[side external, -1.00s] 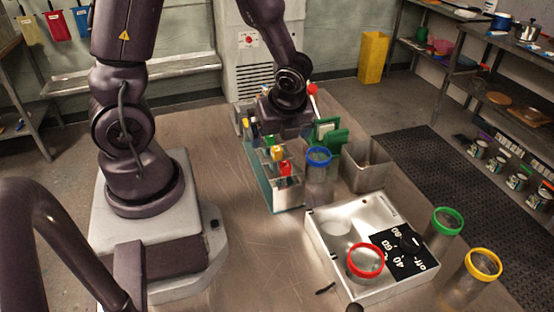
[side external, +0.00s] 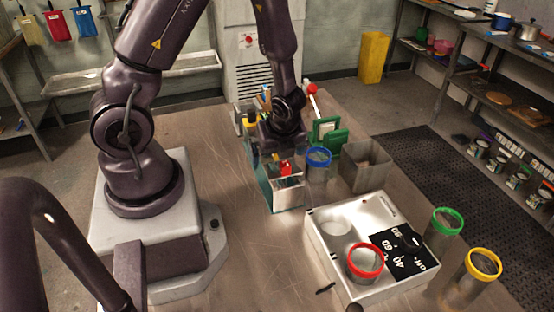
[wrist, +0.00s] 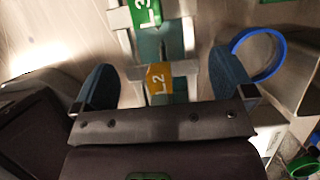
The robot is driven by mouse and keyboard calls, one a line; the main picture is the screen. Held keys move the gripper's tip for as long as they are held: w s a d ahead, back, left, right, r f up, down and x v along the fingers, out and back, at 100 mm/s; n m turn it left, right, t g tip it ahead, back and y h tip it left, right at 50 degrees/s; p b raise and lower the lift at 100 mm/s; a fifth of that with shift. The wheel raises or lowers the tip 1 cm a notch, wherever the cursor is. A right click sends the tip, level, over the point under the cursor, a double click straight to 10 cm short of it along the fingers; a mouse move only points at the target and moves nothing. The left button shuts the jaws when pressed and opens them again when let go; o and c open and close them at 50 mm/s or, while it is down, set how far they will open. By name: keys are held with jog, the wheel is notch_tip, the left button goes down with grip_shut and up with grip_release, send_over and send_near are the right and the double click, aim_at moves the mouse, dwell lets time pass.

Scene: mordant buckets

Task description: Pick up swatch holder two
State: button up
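Swatch holder two is the yellow tab marked L2 (wrist: 158,78) in the wrist view, on a metal hanger across a narrow tank. My gripper (wrist: 163,72) is open, its two blue fingers apart on either side of the L2 tab. I cannot see contact. The green tab marked L3 (wrist: 145,12) sits beyond it. In the side external view my gripper is low over the tank (side external: 286,196) and hides L2.
A blue-rimmed bucket (side external: 319,157) stands close to the right of the tank; its rim also shows in the wrist view (wrist: 258,55). A metal container (side external: 366,168) and green frames (side external: 330,136) are nearby. A heater box (side external: 335,252) with a red-rimmed bucket (side external: 366,260) sits in front.

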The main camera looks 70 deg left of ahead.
jog(key=c, duration=0.7)
jog(key=shift+r, duration=0.1)
notch_tip(320, 180, up, 9)
jog(key=shift+f, duration=0.1)
jog(key=shift+w+d, duration=0.1)
jog(key=shift+d, duration=0.05)
jog(key=w, duration=0.3)
jog(key=w+r, duration=0.1)
jog(key=w, duration=0.6)
jog(key=shift+d+r, duration=0.1)
jog(key=shift+r, duration=0.25)
